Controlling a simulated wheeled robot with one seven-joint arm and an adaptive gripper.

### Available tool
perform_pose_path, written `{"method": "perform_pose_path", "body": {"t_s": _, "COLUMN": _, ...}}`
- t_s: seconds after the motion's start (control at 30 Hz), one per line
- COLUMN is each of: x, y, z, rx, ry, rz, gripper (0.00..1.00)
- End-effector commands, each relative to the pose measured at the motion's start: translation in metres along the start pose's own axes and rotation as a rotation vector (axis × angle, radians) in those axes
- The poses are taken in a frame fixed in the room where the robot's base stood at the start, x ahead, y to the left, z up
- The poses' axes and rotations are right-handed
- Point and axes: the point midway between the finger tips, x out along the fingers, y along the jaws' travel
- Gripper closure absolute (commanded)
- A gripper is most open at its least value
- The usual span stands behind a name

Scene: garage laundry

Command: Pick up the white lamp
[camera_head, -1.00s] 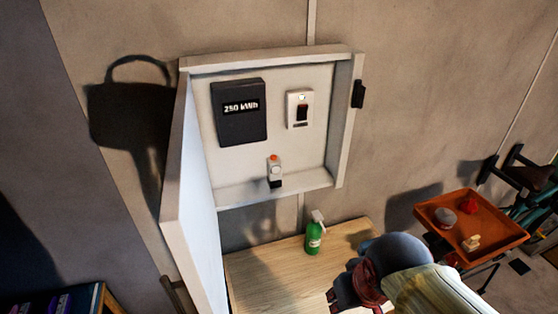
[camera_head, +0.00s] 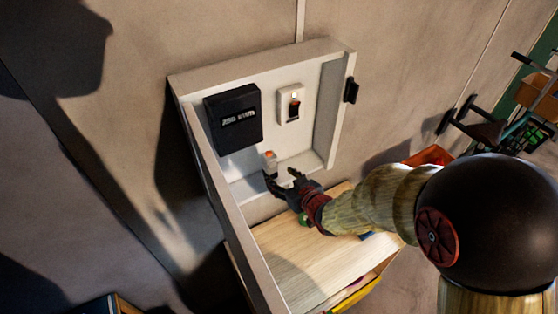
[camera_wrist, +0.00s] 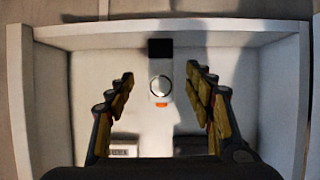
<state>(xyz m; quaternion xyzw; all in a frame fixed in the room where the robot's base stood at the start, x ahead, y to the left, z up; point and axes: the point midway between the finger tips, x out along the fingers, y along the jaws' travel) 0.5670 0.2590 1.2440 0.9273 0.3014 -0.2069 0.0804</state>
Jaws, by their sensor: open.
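The white lamp (camera_head: 269,159) is a small upright white body with an orange top, standing on the bottom ledge inside the open wall cabinet. In the wrist view the lamp (camera_wrist: 160,88) appears upside down, with its round silver face centred, black base above and orange end below. My gripper (camera_head: 281,178) is open and empty at the cabinet's lower front, its fingertips close to the lamp. In the wrist view the fingers (camera_wrist: 160,74) frame the lamp left and right, with gaps on both sides. The lamp's lower part is partly hidden by a finger in the head view.
The cabinet (camera_head: 332,110) has side walls around the lamp, and its door (camera_head: 225,215) hangs open at left. A black meter (camera_head: 234,118) and a switch (camera_head: 291,104) are above. Below is a wooden table (camera_head: 310,265); a green bottle (camera_head: 305,219) is mostly hidden behind my gripper.

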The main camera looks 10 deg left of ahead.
Motion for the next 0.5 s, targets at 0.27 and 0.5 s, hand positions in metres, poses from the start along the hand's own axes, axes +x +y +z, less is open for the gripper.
{"method": "perform_pose_path", "body": {"t_s": 0.27, "x": 0.006, "y": -0.006, "z": -0.027, "rx": 0.018, "ry": 0.097, "rz": -0.023, "gripper": 0.47}}
{"method": "perform_pose_path", "body": {"t_s": 0.5, "x": 0.025, "y": -0.005, "z": -0.028, "rx": 0.018, "ry": 0.096, "rz": -0.021, "gripper": 0.47}}
